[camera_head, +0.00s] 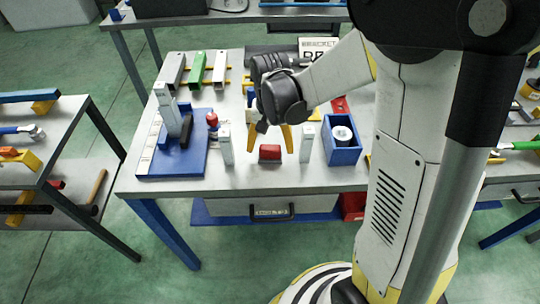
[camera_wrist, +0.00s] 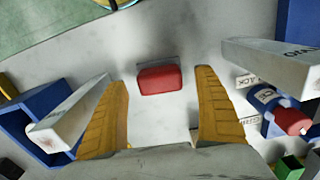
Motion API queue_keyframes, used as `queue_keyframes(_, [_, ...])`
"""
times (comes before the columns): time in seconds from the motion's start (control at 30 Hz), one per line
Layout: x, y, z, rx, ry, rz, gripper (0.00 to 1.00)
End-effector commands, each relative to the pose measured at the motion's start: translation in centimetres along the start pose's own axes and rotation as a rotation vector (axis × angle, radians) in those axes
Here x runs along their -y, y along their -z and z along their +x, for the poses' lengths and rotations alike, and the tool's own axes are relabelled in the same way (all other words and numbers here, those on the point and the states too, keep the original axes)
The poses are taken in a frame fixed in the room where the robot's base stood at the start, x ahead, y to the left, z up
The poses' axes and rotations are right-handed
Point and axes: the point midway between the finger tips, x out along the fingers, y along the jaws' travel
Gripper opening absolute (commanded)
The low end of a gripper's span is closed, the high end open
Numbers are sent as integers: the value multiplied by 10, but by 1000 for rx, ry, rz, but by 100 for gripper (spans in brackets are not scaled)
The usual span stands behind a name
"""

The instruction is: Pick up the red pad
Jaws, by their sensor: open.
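The red pad (camera_head: 269,153) is a small red block lying on the grey workbench top (camera_head: 240,178), near its front edge. In the wrist view the red pad (camera_wrist: 160,79) lies just beyond and between my two yellow fingers. My gripper (camera_head: 271,140) points down over the bench, with the pad between or just in front of its fingertips. In the wrist view my gripper (camera_wrist: 163,82) is open, its fingers well apart, and neither finger touches the pad.
Pale upright posts stand left (camera_head: 226,145) and right (camera_head: 307,142) of my gripper. A blue box (camera_head: 342,148) with a white roll is at the right. A blue plate (camera_head: 170,160) with a clamp is at the left.

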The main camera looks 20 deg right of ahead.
Motion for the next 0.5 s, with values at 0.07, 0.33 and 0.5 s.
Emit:
queue_keyframes(0.07, [0, 0, 18, 0, 0, 0, 81])
queue_keyframes(0.33, [0, 0, 24, 0, 0, 0, 81])
queue_keyframes(0.5, [0, 0, 24, 0, 0, 0, 36])
